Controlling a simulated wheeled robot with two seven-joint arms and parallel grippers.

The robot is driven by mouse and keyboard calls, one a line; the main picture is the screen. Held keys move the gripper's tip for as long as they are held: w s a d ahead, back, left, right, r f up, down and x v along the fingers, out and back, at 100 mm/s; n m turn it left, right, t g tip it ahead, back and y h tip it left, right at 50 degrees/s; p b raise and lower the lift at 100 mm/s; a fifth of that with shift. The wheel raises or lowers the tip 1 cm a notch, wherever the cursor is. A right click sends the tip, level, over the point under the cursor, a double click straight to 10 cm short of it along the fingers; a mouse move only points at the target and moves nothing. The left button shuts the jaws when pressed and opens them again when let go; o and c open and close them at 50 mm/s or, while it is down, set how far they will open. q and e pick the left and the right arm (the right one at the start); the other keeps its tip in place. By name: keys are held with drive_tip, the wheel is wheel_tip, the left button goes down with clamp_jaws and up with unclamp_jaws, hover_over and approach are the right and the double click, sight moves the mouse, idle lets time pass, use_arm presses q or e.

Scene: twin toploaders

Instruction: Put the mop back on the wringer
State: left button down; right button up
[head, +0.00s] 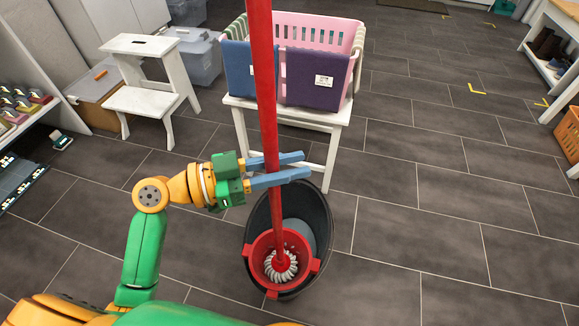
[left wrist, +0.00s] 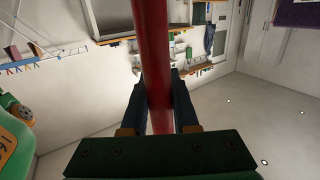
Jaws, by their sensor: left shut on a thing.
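The mop has a long red handle (head: 264,90) that stands nearly upright, and a grey-white stringy head (head: 281,266). The mop head sits within the red wringer (head: 258,262), which is set in the front of a dark bucket (head: 320,222) on the floor. My left gripper (head: 290,170) has its blue fingers on either side of the handle, shut on it above the bucket. The left wrist view shows the red handle (left wrist: 151,60) between the two fingers (left wrist: 160,105). Whether the mop head rests on the wringer's bottom is not clear. My right gripper is not in view.
A white stool table (head: 320,115) behind the bucket bears a pink basket (head: 312,30) with towels. A white step stool (head: 140,100) stands at the back left, and shelves line the left side. An orange crate (head: 568,135) is at the right edge. The tiled floor right of the bucket is clear.

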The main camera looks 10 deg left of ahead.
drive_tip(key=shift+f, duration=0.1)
use_arm(q)
drive_tip(key=c, duration=1.1)
unclamp_jaws()
drive_tip(key=shift+f, duration=0.1)
drive_tip(key=o, duration=0.4)
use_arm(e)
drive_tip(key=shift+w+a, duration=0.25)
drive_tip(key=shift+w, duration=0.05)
